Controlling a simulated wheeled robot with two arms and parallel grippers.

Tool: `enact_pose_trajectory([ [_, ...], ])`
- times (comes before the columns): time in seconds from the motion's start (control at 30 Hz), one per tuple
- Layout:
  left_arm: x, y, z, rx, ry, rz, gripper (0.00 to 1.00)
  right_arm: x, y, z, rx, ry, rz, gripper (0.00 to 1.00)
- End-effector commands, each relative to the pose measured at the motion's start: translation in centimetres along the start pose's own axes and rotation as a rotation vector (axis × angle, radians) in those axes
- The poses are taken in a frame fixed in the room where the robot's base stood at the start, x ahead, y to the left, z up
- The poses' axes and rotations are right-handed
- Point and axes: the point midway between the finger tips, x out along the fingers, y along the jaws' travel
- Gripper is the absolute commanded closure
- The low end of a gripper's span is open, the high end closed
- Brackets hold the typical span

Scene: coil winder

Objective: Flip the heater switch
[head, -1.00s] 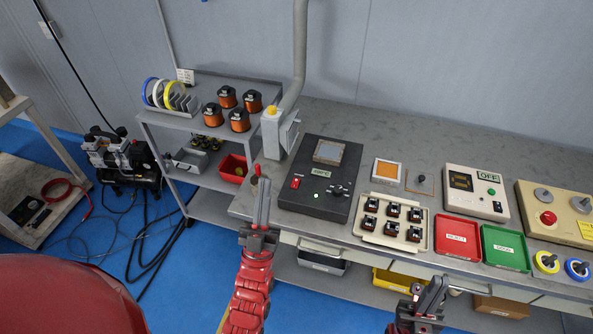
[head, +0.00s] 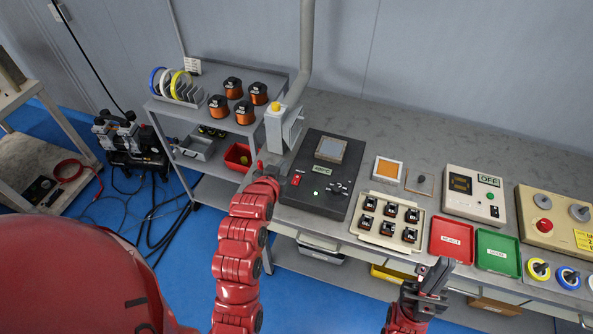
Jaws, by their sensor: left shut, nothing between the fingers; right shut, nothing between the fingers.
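The black heater unit (head: 322,205) sits on the bench, with a square plate (head: 331,149) at its back, a small lit display, a black knob (head: 339,188) and a red switch (head: 296,179) on its left side. My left gripper (head: 279,172) is just left of the red switch, mostly hidden behind its own red wrist; it is shut and empty. I cannot tell whether it touches the switch or which way the switch is set. My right gripper (head: 435,278) is shut and empty in front of the bench, below the red tray.
A cream tray of small parts (head: 386,237), a red tray (head: 452,240) and a green tray (head: 498,253) stand right of the heater. A grey fume duct (head: 305,50) rises behind it. A cart with copper coils (head: 245,112) stands left.

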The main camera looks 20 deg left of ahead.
Motion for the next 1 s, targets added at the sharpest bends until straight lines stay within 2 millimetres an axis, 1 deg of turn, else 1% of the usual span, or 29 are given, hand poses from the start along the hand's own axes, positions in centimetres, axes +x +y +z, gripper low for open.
enact_pose_trajectory([
  [0.03,-0.6,0.1,0.1,0.000,-0.043,0.010,1.00,0.4,0.0,-0.1,0.000,0.000,0.000,1.00],
  [0.23,-1.8,0.6,2.2,0.006,-0.189,0.048,1.00,0.9,0.0,-0.1,0.000,0.000,0.000,1.00],
  [0.4,-2.2,0.8,2.8,0.008,-0.225,0.058,1.00,0.9,0.1,-0.1,0.000,0.000,0.000,1.00],
  [0.7,-2.1,0.8,2.8,0.008,-0.224,0.058,1.00,0.8,0.0,-0.1,0.000,0.000,0.000,1.00],
  [0.77,-1.9,0.8,2.9,0.008,-0.223,0.058,1.00,0.5,0.0,-0.1,0.000,0.000,0.000,1.00],
  [0.87,-1.4,0.8,3.3,0.008,-0.222,0.058,1.00,-0.6,0.0,0.1,0.000,0.000,0.000,1.00],
  [1.0,0.0,0.8,3.8,0.008,-0.217,0.056,1.00,-3.0,-0.1,0.5,0.000,0.000,0.000,1.00],
])
